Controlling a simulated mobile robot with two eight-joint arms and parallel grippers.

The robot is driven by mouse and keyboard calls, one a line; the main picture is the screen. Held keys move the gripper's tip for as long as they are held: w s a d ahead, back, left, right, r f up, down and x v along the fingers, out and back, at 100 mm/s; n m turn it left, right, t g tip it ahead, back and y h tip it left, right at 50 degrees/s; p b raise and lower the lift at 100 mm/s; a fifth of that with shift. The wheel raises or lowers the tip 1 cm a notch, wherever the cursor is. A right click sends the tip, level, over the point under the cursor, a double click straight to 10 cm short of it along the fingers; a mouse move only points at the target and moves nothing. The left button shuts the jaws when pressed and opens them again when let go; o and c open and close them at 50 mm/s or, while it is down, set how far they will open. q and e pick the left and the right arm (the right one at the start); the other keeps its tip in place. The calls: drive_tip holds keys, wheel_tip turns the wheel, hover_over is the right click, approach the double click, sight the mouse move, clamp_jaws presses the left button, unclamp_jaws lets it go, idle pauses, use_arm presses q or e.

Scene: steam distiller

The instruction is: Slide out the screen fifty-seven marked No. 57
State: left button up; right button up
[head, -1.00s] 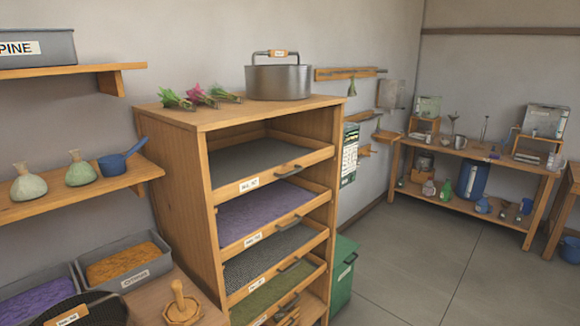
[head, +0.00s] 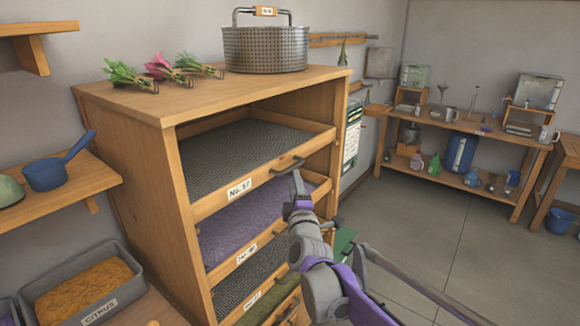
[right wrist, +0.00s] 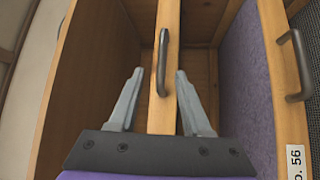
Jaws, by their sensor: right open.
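The screen marked No. 57 (head: 250,152) is the top one in the wooden cabinet, with dark mesh and a wooden front rail. Its label (head: 239,188) reads No. 57, and its dark bar handle (head: 288,166) is right of the label. My right gripper (head: 298,182) is open just in front of this handle. In the right wrist view the handle (right wrist: 162,62) lies between the spread fingertips of the right gripper (right wrist: 159,72); I cannot tell if either finger touches it. My left gripper is not in view.
Below is the purple-filled screen (head: 250,220), labelled No. 56 (right wrist: 296,162) in the wrist view. Further screens sit under it. A perforated pot (head: 265,50) and herb bundles (head: 160,72) stand on the cabinet top. The floor (head: 425,215) at right is open.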

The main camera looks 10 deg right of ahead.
sight(291, 168)
drive_tip(key=w, duration=0.5)
drive_tip(key=w+d+p, duration=0.1)
drive_tip(key=w, duration=0.1)
drive_tip(key=shift+w+r, duration=0.4)
clamp_jaws()
idle(0.9)
